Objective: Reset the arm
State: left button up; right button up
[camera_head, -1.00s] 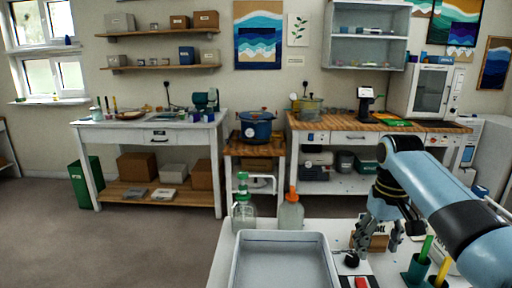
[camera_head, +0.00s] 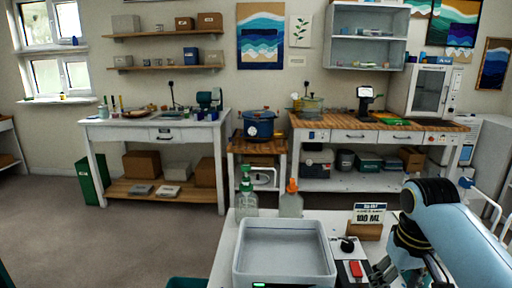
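My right arm comes in from the right edge, light blue with black joints. Its gripper (camera_head: 408,277) is low at the bottom edge, right of the white tray (camera_head: 240,270). Its grey fingers are spread apart, with nothing seen between them, and its lower part is cut off by the frame. My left gripper is not in view.
On the white table, a green-topped bottle (camera_head: 246,197) and an orange-capped bottle (camera_head: 291,203) stand behind the tray. A "100 ML" sign (camera_head: 369,214) stands behind the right gripper. A dark pad with a red block (camera_head: 355,269) lies beside the tray. Benches line the back wall.

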jog(key=s+r+t, duration=0.1)
jog(key=s+r, duration=0.2)
jog(key=s, duration=0.9)
jog(key=s+r+t, duration=0.2)
jog(key=s+r, duration=0.2)
jog(key=s, duration=0.9)
notch_tip(320, 180, down, 37)
jog(key=s+d+g+b, duration=0.2)
jog(key=s+b, duration=0.1)
jog(key=b, duration=0.6)
jog(key=s+f+g+b, duration=0.1)
jog(key=s+f+b, duration=0.4)
jog(key=s+f, duration=1.2)
notch_tip(320, 180, down, 4)
jog(key=shift+s+d+r+b, duration=0.25)
jog(key=shift+s+d+b, duration=0.05)
jog(key=shift+d, duration=0.1)
jog(key=shift+c, duration=0.2)
